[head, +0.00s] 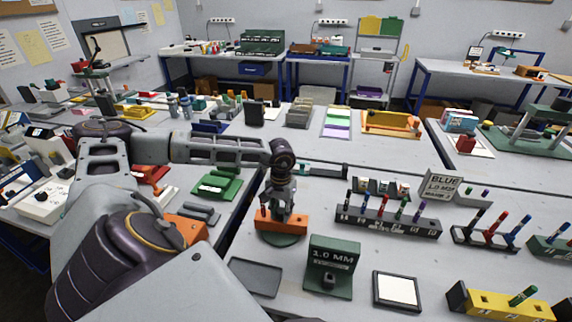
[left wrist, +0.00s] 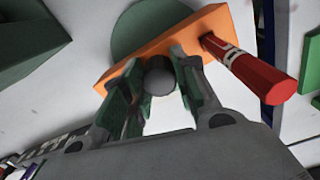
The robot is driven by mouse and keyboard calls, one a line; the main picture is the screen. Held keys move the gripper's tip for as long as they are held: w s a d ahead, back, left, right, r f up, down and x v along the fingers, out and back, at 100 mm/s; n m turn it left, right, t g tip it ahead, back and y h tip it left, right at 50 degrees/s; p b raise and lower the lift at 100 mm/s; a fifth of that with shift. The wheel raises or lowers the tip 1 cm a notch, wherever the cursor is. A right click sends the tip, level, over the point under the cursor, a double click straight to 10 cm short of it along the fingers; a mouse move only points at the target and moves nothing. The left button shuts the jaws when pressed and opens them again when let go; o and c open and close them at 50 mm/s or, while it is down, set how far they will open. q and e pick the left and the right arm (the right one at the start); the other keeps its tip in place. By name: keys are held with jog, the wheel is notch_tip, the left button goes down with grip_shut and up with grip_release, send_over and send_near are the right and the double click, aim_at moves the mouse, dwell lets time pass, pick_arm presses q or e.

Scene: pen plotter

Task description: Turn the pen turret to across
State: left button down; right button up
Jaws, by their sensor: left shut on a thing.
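The pen turret is an orange bar (head: 281,224) on a round green base (head: 280,240), near the middle of the head view. The bar lies roughly left to right there. In the left wrist view the bar (left wrist: 218,22) runs diagonally over the green disc (left wrist: 143,22). A red pen (left wrist: 252,72) sticks out from the bar near its right end. My left gripper (head: 283,209) points down over the turret; in the wrist view its fingers (left wrist: 158,80) are shut on a dark round knob (left wrist: 160,76) at the bar's middle. My right gripper is in neither view.
A green block marked 1.0 MM (head: 331,262) stands close to the turret's right. A dark flat tray (head: 255,277) lies in front. A pen rack (head: 388,222), a BLUE 1.0 MM sign (head: 441,185) and a white framed pad (head: 397,290) stand further right.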

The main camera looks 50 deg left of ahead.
pick_arm(q)
jog(key=shift+a, duration=0.1)
jog(key=shift+m, duration=0.3)
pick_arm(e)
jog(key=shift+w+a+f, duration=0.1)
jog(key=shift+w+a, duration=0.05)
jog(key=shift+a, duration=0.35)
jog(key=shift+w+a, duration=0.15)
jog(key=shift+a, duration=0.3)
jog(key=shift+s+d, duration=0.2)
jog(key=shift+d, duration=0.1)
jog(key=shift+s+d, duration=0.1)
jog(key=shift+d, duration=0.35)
pick_arm(q)
jog(key=c, duration=1.1)
grip_release()
jog(key=shift+r, duration=0.1)
notch_tip(320, 180, up, 12)
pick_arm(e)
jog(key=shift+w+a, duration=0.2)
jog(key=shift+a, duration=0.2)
